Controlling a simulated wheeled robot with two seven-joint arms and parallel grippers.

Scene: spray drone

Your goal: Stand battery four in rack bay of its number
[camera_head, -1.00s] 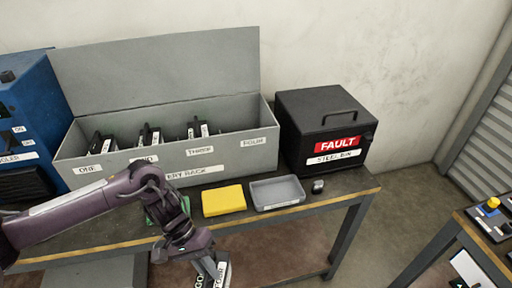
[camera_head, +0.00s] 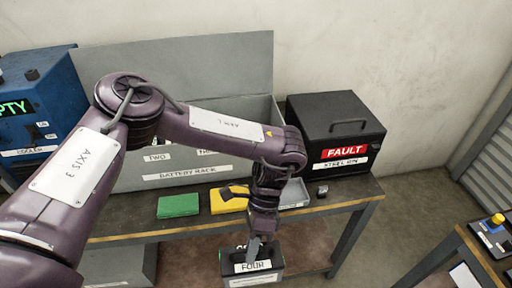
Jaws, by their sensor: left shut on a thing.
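Battery four (camera_head: 252,272), a dark block with a white label reading FOUR, hangs upright below my left gripper (camera_head: 256,250), in front of the table's front edge. My left gripper is shut on its top and points down. The grey battery rack (camera_head: 130,180) stands at the back of the table with its lid up. My left arm crosses in front of it and hides most of its inside, its batteries and the bay labelled FOUR. The labels TWO and BATTERY RACK show on its front. My right gripper is not in view.
A green cloth or pad (camera_head: 178,206), a yellow one (camera_head: 222,205) and a grey tray (camera_head: 296,196) lie on the table before the rack. The black FAULT bin (camera_head: 335,132) stands right of the rack. A blue cooler (camera_head: 35,105) is at left. Another table (camera_head: 435,262) is at lower right.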

